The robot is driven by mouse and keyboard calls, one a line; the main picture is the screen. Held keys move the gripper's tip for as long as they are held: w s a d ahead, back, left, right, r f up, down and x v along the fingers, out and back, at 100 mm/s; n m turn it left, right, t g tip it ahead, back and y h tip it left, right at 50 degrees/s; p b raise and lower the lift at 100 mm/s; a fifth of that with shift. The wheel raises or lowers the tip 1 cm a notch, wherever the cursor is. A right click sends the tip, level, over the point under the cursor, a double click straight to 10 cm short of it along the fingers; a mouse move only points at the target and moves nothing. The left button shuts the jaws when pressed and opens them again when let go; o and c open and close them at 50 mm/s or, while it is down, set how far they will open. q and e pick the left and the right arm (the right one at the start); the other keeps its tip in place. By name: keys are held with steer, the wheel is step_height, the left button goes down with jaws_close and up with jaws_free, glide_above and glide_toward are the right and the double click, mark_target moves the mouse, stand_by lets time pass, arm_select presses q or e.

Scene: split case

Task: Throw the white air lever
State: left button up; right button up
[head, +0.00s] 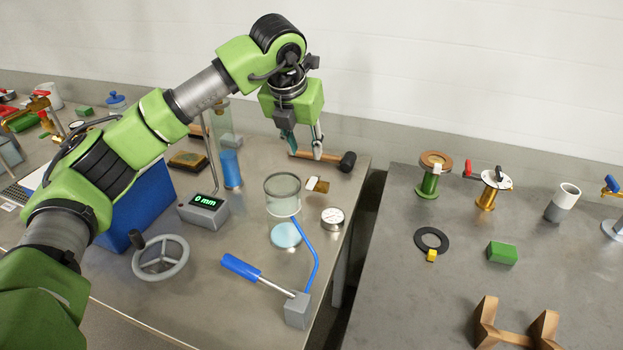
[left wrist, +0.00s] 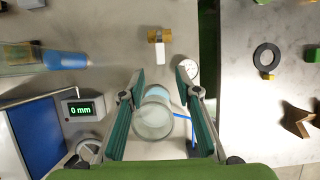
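The white air lever (head: 310,184) is a short white handle on a small brass valve, lying on the left bench just right of a clear glass cylinder (head: 283,194). The lever (left wrist: 160,56) also shows in the left wrist view, just beyond the fingertips. My left gripper (head: 304,148) is open and empty, pointing down above the back of the left bench, apart from the lever. In the left wrist view, my left gripper (left wrist: 161,82) has its two green pads apart, with the cylinder (left wrist: 153,117) seen between them. My right gripper is in neither view.
A hammer (head: 347,161) lies behind the valve. A round gauge (head: 332,217), a blue-handled pump (head: 296,309) and a box reading 0 mm (head: 203,210) stand nearby. A gap separates the left bench from the right bench (head: 400,270).

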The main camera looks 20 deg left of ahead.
mark_target(313, 180)
arm_select(q)
steer(key=p+x, duration=0.2)
steer(key=x, duration=1)
steer(key=shift+f, duration=0.15)
jaws_close()
